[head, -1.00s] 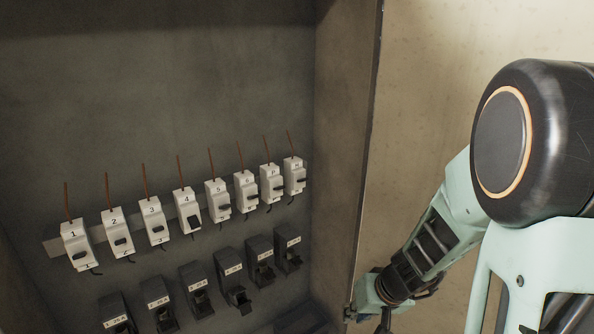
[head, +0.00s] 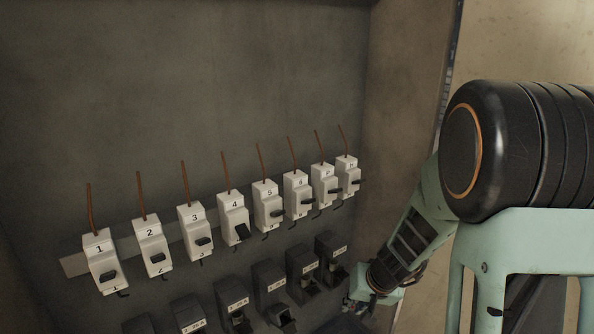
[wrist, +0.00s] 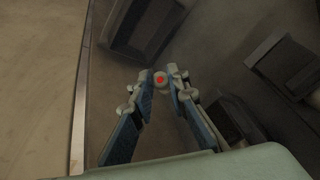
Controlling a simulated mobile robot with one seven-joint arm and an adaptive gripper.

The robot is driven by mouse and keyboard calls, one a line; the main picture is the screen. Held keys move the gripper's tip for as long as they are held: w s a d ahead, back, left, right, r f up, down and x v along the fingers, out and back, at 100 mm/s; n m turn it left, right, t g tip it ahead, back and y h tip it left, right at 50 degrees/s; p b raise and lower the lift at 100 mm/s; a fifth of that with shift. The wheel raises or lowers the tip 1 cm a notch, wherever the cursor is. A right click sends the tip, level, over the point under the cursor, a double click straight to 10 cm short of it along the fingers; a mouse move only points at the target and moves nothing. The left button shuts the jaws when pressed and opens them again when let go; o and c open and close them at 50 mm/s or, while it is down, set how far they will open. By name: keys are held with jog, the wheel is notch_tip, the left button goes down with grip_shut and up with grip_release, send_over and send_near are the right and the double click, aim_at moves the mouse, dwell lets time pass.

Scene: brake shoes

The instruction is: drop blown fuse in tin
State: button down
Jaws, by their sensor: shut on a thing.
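My gripper (wrist: 161,88) is shut on a small pale piece with a red-orange dot on its end, which looks like the blown fuse (wrist: 160,76). The fuse sits between the two fingertips in the wrist view, and only its end shows. In the head view my gripper is at the lower right, low by the cabinet's right side, and the fuse cannot be made out there. I cannot pick out a tin for certain in either view.
A row of white numbered breakers (head: 196,231) with brown wires runs along the cabinet's back wall. Black fuse holders (head: 270,285) stand below them. The wrist view shows dark box shapes (wrist: 285,66) at the right and a cabinet edge (wrist: 81,90) at the left.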

jog(key=shift+f+b, duration=1.9)
jog(key=shift+f, duration=0.85)
jog(key=c, duration=1.8)
grip_release()
jog(key=shift+r, duration=0.15)
jog(key=v, duration=1.1)
jog(key=shift+s+r, duration=0.2)
jog(key=shift+r, duration=0.15)
